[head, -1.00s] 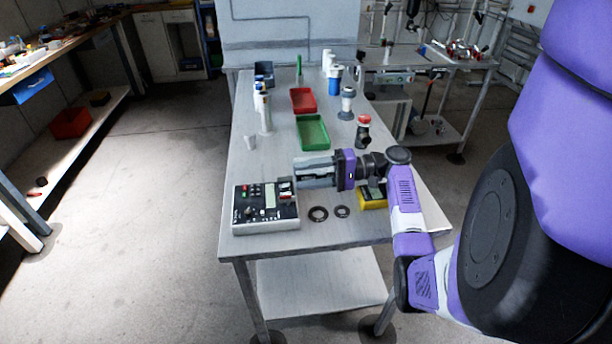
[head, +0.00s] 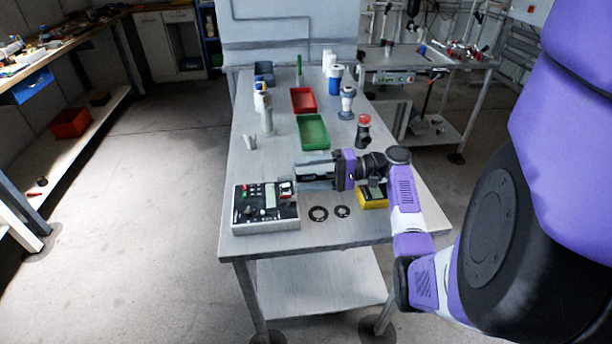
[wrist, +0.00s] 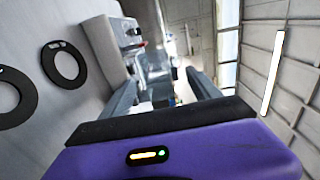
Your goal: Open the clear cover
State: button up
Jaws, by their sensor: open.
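The control box (head: 265,208), grey-white with a dark top panel, buttons and a display, sits at the near left of the table. A small clear cover (head: 286,189) appears to be at its upper right corner, over a switch; it is too small to tell its exact position. My gripper (head: 300,172) lies level just above and right of that corner, its fingers pointing left. In the wrist view my gripper (wrist: 165,95) is open, with the box (wrist: 108,52) ahead and to the left.
Two black rings (head: 318,213) lie flat right of the box. A yellow device (head: 372,196) stands under my wrist. A green tray (head: 313,145) and a red tray (head: 303,100) lie farther back, with bottles on both sides. The table's left strip is mostly clear.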

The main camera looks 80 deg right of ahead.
jog(key=shift+b+v, duration=0.8)
jog(key=shift+v, duration=3.1)
jog(key=shift+r, duration=0.15)
